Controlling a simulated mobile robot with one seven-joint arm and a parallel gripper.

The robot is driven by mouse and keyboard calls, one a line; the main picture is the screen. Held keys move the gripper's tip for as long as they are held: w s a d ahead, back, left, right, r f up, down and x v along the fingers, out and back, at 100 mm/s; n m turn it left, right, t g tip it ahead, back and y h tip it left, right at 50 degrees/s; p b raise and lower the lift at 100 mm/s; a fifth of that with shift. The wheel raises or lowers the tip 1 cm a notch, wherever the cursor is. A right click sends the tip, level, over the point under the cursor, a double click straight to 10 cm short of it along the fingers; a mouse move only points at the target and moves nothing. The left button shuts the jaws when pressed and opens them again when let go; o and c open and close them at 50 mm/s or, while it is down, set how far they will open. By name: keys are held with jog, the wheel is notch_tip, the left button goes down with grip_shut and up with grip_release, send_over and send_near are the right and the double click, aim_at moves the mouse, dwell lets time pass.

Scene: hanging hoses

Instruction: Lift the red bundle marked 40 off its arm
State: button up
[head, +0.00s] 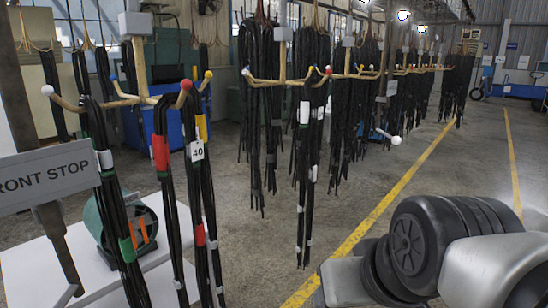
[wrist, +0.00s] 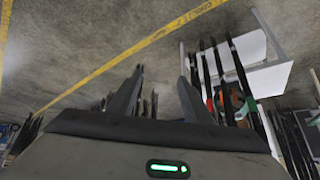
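In the head view, a bundle of black hoses with a white tag reading 40 (head: 197,151) hangs on the left rack below a red-tipped arm (head: 186,84). It has a red band (head: 200,235) lower down. Just left hangs another bundle with a wide red wrap (head: 160,152); which arm bears it is hard to tell.
A bundle with white and green bands (head: 125,250) hangs left, near a FRONT STOP sign (head: 45,177). Behind it is a white table (head: 60,262) with a green machine (head: 135,228). More hose racks (head: 285,80) run back right.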

jog(key=shift+m+g+h, duration=0.5)
jog(key=shift+m+h, duration=0.1)
jog(key=d, duration=0.1)
jog(key=s+d, duration=0.2)
jog(key=shift+s+d+f, duration=0.15)
jog(key=shift+d+f, duration=0.1)
jog(key=shift+f, duration=0.1)
jog(key=shift+o, duration=0.2)
